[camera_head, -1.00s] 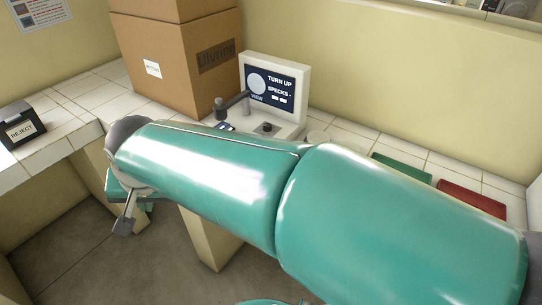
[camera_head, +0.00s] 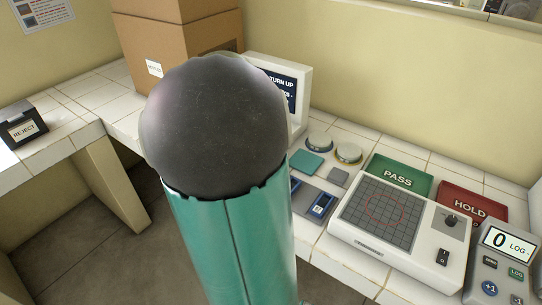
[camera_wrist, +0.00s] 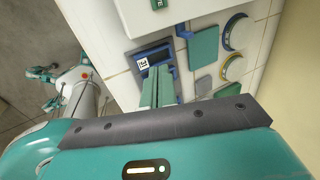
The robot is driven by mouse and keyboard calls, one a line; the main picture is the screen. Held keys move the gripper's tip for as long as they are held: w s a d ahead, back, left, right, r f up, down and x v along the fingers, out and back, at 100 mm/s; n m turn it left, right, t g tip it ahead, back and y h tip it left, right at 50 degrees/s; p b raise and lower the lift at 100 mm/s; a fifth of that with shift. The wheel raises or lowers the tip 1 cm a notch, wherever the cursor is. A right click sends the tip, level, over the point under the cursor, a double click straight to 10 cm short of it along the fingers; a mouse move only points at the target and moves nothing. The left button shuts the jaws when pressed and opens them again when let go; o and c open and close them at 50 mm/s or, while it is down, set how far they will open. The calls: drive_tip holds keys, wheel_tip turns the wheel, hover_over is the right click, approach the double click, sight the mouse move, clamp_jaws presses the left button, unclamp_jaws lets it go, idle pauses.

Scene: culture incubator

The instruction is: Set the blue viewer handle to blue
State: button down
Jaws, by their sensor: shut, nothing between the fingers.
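The viewer (camera_head: 299,88) is a white upright panel with a dark screen, partly hidden behind my arm in the head view; "TURN UP" is partly legible. Its handle is not clearly visible there. In the wrist view a small blue piece (camera_wrist: 183,30) sits by a white housing (camera_wrist: 150,14) at the top; I cannot tell whether it is the handle. My gripper (camera_wrist: 158,84) shows as teal fingers shut together and empty, over the counter beside a blue-framed, labelled plate (camera_wrist: 150,57). The gripper is hidden in the head view.
Round dishes (camera_head: 348,153), a teal pad (camera_head: 306,163) and a grey pad (camera_head: 338,178) lie on the tiled counter. A white grid device (camera_head: 380,215), green PASS tray (camera_head: 398,176) and red HOLD tray (camera_head: 470,204) are right. Cardboard boxes (camera_head: 130,55) stand behind my arm.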

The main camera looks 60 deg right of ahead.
drive_tip(key=x, duration=1)
drive_tip(key=shift+s+f, duration=0.1)
drive_tip(key=shift+f, duration=0.05)
drive_tip(key=shift+s+d, duration=0.15)
drive_tip(key=shift+d, duration=1.8)
drive_tip(key=shift+s+d+r, duration=0.1)
drive_tip(key=shift+r, duration=0.15)
